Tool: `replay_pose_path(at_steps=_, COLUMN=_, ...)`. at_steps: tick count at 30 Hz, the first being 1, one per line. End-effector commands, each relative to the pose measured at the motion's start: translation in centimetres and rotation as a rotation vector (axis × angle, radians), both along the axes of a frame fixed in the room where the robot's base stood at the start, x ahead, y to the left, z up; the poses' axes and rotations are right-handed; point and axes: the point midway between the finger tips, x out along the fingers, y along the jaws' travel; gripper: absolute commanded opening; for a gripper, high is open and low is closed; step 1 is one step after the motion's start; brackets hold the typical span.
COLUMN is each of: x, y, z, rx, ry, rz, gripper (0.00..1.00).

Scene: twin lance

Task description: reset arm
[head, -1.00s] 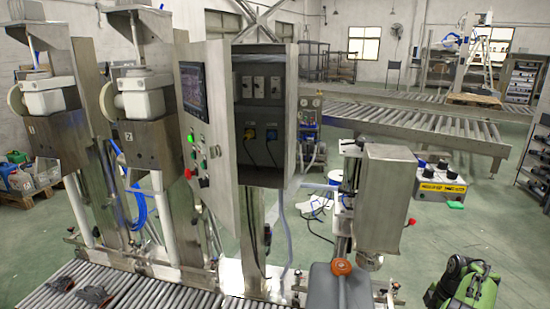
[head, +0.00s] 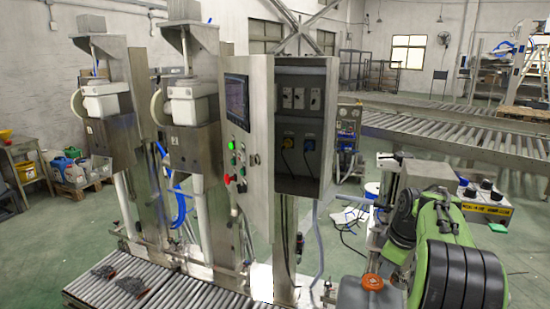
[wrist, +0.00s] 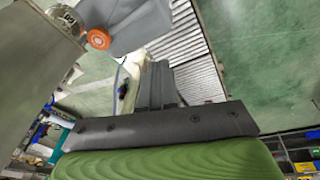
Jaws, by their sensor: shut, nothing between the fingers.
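My gripper shows in the wrist view (wrist: 156,85), its dark fingers together with nothing between them. My green and black arm (head: 455,250) fills the lower right of the head view; the fingers cannot be made out there. A grey container with an orange cap (head: 372,282) stands at the bottom of the head view, just left of my arm. Its cap also shows in the wrist view (wrist: 98,39), up and left of the fingers, apart from them.
A control cabinet (head: 237,150) with buttons stands centre left, beside two filling stations (head: 195,135). A roller conveyor (head: 150,285) with two dark pieces (head: 132,285) runs below them. A metal column machine partly hides behind my arm. Green floor (head: 320,235) lies open beyond.

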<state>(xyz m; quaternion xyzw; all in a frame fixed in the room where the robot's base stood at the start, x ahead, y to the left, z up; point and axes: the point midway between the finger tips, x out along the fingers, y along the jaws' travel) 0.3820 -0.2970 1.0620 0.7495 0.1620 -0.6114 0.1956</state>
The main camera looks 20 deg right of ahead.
Motion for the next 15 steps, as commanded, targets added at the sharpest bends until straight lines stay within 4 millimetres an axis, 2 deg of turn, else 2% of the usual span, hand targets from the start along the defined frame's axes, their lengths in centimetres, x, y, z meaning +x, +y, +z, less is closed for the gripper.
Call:
replay_pose_path(at_steps=1, x=0.1, y=4.2, z=2.9, rx=-0.006, ry=-0.024, rz=-0.028, gripper=0.0)
replay_pose_path(at_steps=4, x=-1.3, y=11.4, z=6.5, rx=0.0, ry=-0.069, rz=-0.116, gripper=0.0)
replay_pose_path(at_steps=6, x=-3.3, y=16.1, z=8.2, rx=0.011, ry=-0.103, rz=-0.176, gripper=0.0)
replay_pose_path(at_steps=9, x=-7.2, y=21.7, z=9.5, rx=0.038, ry=-0.154, rz=-0.258, gripper=0.0)
replay_pose_path(at_steps=12, x=-11.9, y=25.9, z=9.4, rx=0.077, ry=-0.206, rz=-0.338, gripper=0.0)
replay_pose_path(at_steps=15, x=-16.1, y=28.3, z=8.3, rx=0.121, ry=-0.247, rz=-0.408, gripper=0.0)
